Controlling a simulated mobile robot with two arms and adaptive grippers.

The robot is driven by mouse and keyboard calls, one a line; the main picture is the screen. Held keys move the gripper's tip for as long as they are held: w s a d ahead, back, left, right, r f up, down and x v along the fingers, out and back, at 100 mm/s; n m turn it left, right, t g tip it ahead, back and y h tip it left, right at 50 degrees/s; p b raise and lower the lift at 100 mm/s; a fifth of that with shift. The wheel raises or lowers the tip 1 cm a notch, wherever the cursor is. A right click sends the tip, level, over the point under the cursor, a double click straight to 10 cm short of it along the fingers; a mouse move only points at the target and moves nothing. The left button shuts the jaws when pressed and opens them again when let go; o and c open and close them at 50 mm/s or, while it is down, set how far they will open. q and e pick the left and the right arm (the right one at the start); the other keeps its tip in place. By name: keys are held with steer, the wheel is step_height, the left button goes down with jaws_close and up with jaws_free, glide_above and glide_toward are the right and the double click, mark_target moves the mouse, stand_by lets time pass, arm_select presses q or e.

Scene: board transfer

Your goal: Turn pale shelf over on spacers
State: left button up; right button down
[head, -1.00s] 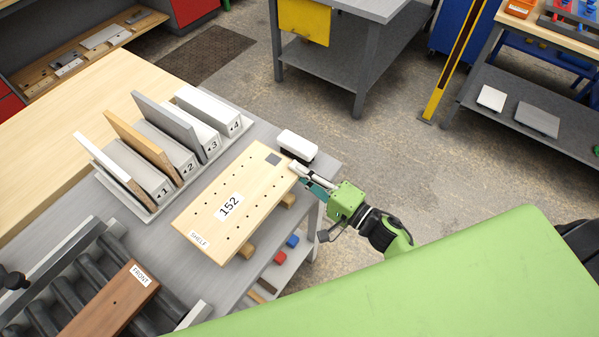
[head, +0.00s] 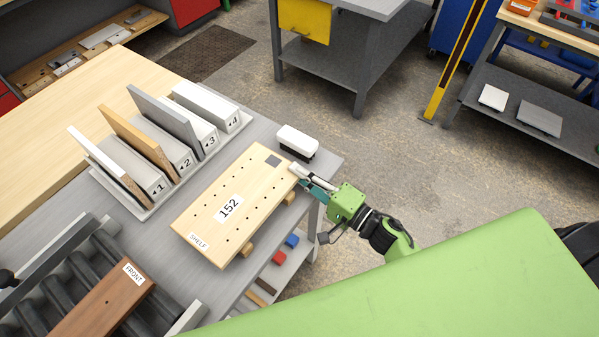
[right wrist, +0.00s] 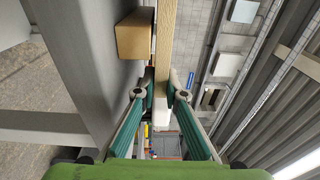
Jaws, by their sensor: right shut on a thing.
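The pale shelf (head: 238,202), marked 152 and SHELF, lies flat with its labelled, drilled face up on wooden spacers (head: 247,249) on the grey bench. A second spacer shows under its right edge (head: 290,197). My right gripper (head: 299,176) is at the shelf's far right corner, shut on its edge. In the right wrist view the shelf (right wrist: 165,40) shows edge-on between the two green fingers (right wrist: 160,98), with a spacer block (right wrist: 134,36) beside it. My left gripper is not in view.
A rack (head: 147,212) with upright boards in numbered slots stands left of the shelf. A white-topped brush-like block (head: 297,141) sits behind the gripper. A brown board marked FRONT (head: 104,302) lies on rollers at lower left.

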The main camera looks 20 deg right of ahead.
steer(key=shift+f, duration=0.15)
steer(key=c, duration=2)
jaws_free()
steer(key=shift+s+f, duration=0.1)
